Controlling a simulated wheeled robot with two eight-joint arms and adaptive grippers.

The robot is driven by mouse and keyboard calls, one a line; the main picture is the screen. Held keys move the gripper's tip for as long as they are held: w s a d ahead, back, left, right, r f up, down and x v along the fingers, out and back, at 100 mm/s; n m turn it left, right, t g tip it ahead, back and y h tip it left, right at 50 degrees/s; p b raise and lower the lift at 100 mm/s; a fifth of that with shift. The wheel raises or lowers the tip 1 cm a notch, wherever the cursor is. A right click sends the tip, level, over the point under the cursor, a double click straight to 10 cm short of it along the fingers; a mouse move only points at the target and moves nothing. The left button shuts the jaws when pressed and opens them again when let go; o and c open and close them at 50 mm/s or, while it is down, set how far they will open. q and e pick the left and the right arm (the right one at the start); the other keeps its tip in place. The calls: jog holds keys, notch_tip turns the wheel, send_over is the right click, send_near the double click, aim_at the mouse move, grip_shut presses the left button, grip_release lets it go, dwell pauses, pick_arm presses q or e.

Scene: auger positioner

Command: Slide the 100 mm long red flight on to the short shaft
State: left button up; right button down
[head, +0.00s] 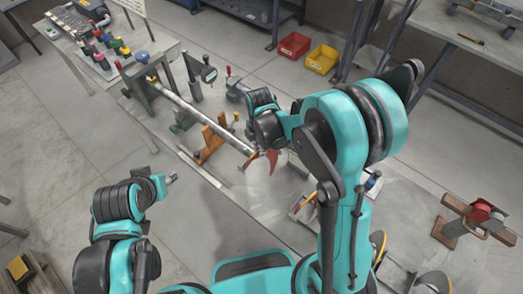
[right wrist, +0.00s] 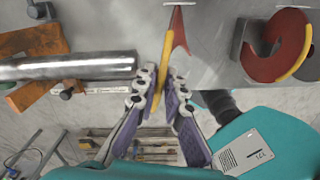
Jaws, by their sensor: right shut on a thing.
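A bare steel shaft (head: 195,112) runs from a frame at the back left toward my right gripper. Its free end shows at left in the right wrist view (right wrist: 70,66). My right gripper (head: 260,152) is shut on a red flight (head: 272,160) with a yellow edge. In the right wrist view the flight (right wrist: 178,28) stands nearly edge-on between the fingers (right wrist: 163,82), to the right of the shaft's end with a small gap showing. The shaft does not pass through it there. My left gripper (head: 172,178) is at the lower left, away from the shaft; its jaws are too small to read.
Another red flight with a yellow edge (right wrist: 268,62) rests at right in the right wrist view. An orange-brown support (head: 212,138) stands under the shaft. A table with several coloured items (head: 62,38) is at the back left. Red (head: 294,45) and yellow (head: 322,59) bins stand behind.

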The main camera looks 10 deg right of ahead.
jog(key=shift+w+a+b, duration=0.25)
jog(key=shift+w+a, duration=1.55)
jog(key=shift+w, duration=0.55)
jog(key=shift+w+a+b, duration=0.2)
jog(key=shift+w+a, duration=1.65)
jog(key=shift+w, duration=0.45)
jog(key=shift+w+a+b, duration=0.25)
jog(key=shift+w+a, duration=1.55)
jog(key=shift+w, duration=0.55)
dwell(0.8)
